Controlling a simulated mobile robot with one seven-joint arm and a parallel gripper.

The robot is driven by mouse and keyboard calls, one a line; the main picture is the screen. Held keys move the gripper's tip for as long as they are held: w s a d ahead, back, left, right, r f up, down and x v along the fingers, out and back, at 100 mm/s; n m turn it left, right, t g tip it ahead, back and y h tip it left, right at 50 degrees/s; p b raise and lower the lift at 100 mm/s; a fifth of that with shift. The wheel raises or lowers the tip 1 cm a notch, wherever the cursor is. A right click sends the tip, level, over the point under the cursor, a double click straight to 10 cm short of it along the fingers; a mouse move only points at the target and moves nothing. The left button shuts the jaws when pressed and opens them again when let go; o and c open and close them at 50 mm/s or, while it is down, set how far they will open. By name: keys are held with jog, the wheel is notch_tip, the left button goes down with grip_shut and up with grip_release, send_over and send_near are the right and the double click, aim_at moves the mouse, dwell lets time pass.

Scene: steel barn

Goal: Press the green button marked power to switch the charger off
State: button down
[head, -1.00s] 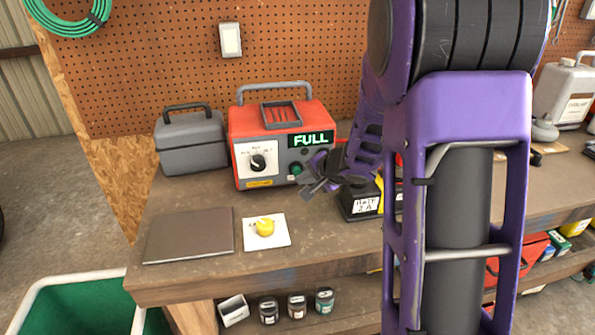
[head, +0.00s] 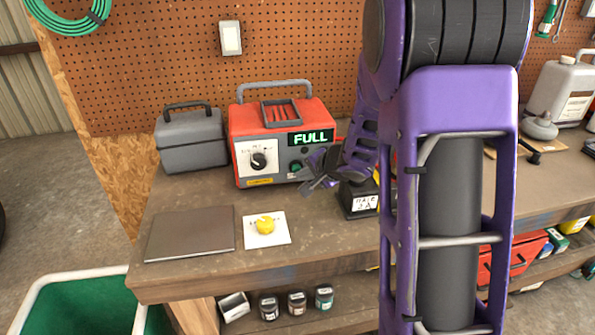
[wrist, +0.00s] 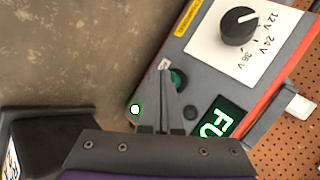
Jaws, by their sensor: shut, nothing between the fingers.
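The charger (head: 275,115) is a red and grey box with a lit FULL display (head: 310,138) and a selector dial. Its green button (head: 297,167) is on the lower right of the front panel. In the wrist view the round green button (wrist: 179,79) is partly hidden behind my fingers. My gripper (wrist: 163,68) is shut and empty, its tips over the panel beside the button. In the head view my gripper (head: 304,187) is in front of the panel's lower right. I cannot tell whether the tips touch the button. A small light (wrist: 135,109) glows on the panel.
A black box with a white label (head: 361,203) stands right of the charger, close to my gripper. A grey case (head: 190,143) stands left.

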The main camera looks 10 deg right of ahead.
jog(key=shift+w+p, duration=0.3)
jog(key=shift+w, duration=0.1)
jog(key=shift+s, duration=0.1)
dwell(0.4)
jog(key=shift+s, duration=1.1)
jog(key=shift+s, duration=0.1)
jog(key=shift+s+p, duration=0.75)
jog(key=shift+s, duration=2.15)
